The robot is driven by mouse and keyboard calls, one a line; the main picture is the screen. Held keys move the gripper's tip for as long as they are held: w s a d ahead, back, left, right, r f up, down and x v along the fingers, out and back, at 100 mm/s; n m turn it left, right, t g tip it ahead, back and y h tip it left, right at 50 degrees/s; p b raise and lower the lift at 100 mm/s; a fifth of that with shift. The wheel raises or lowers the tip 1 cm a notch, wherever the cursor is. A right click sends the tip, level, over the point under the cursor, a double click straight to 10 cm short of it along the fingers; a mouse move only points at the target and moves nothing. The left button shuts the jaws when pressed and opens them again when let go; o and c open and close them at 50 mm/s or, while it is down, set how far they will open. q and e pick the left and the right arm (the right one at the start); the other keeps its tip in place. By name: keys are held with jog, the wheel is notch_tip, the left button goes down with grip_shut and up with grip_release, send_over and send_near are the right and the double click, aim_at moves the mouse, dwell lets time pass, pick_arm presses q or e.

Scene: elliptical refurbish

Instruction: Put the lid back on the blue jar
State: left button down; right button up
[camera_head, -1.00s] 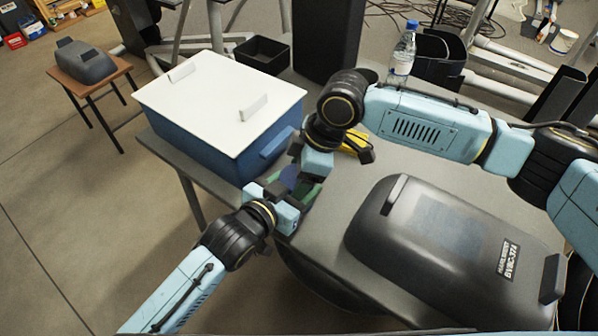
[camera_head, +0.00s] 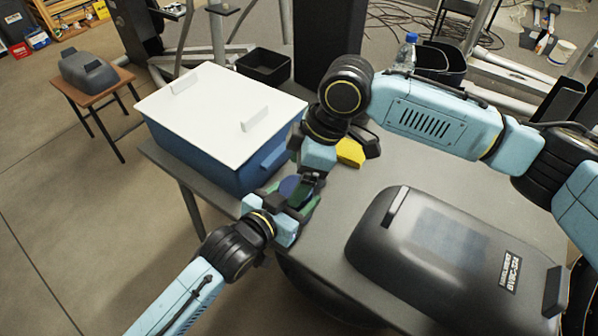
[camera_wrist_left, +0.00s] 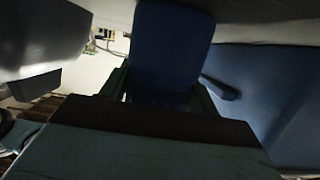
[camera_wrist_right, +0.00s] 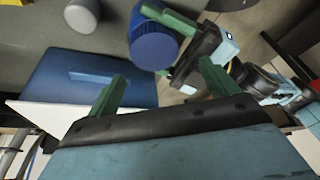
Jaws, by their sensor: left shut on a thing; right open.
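A blue jar (camera_wrist_right: 153,38) is held in my left gripper (camera_head: 284,200), near the table edge beside the blue box. In the right wrist view its ridged round blue end faces the camera; I cannot tell whether that is a lid or the jar itself. In the left wrist view the blue body (camera_wrist_left: 172,50) fills the space between the green fingers. My right gripper (camera_wrist_right: 162,88) is open and empty, with the jar beyond its fingers. In the head view the right gripper (camera_head: 310,182) overlaps the jar. A small grey cylinder (camera_wrist_right: 82,15) stands on the table; whether it is the lid is unclear.
A blue box (camera_head: 205,158) with a white lid (camera_head: 215,95) stands left on the table (camera_head: 335,215). A yellow object (camera_head: 350,152) is behind my right wrist. A large dark case (camera_head: 440,245) fills the right front. A water bottle (camera_head: 406,52) stands behind my right arm.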

pick_arm(q)
jog(key=shift+s+d, duration=0.1)
pick_arm(e)
jog(key=shift+o, duration=1.1)
jog(key=shift+d, duration=0.1)
jog(key=v, duration=1.2)
pick_arm(q)
jog(key=shift+c, duration=1.5)
grip_release()
jog(key=p+v, duration=0.3)
jog(key=v, duration=1)
jog(key=shift+r, duration=0.15)
pick_arm(e)
notch_tip(320, 180, up, 3)
jog(key=shift+r, duration=0.1)
pick_arm(q)
jog(key=shift+s, duration=0.15)
